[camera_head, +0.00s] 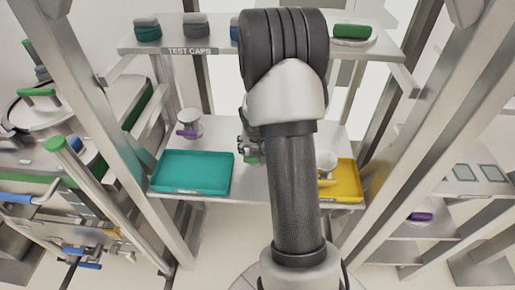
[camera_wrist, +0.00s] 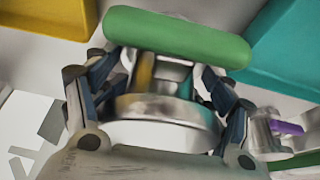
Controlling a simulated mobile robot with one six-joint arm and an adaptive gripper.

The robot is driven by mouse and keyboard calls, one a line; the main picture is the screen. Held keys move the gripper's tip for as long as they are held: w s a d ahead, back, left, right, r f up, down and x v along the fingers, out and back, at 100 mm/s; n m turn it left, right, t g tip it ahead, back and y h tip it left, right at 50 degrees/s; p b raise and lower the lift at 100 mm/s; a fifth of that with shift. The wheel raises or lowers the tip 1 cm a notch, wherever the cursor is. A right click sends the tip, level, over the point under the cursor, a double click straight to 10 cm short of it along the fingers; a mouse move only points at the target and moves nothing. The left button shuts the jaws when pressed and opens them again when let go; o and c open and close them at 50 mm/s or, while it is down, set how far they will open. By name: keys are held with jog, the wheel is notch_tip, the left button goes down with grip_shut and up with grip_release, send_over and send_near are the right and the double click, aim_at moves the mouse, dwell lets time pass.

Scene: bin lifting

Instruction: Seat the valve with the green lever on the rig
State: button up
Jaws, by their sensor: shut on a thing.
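The valve with the green lever (camera_wrist: 178,37) fills the middle of the wrist view, its round metal flange (camera_wrist: 165,112) towards me. My gripper (camera_wrist: 160,85) is shut on it, one finger on each side of its metal body. In the head view my gripper (camera_head: 245,145) is mostly hidden behind my arm, above the middle shelf; a bit of the green lever (camera_head: 252,160) shows there. Metal pipework with blue levers (camera_head: 82,252) stands at the lower left and looks like the rig. No open seat on it can be made out clearly.
A purple-lever valve (camera_head: 187,132) stands behind the teal tray. Rack posts (camera_head: 130,150) rise left and right. Caps line the upper shelf (camera_head: 215,44).

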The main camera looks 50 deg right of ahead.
jog(key=shift+r+p, duration=2.05)
jog(key=shift+r, duration=0.7)
jog(key=shift+w, duration=0.1)
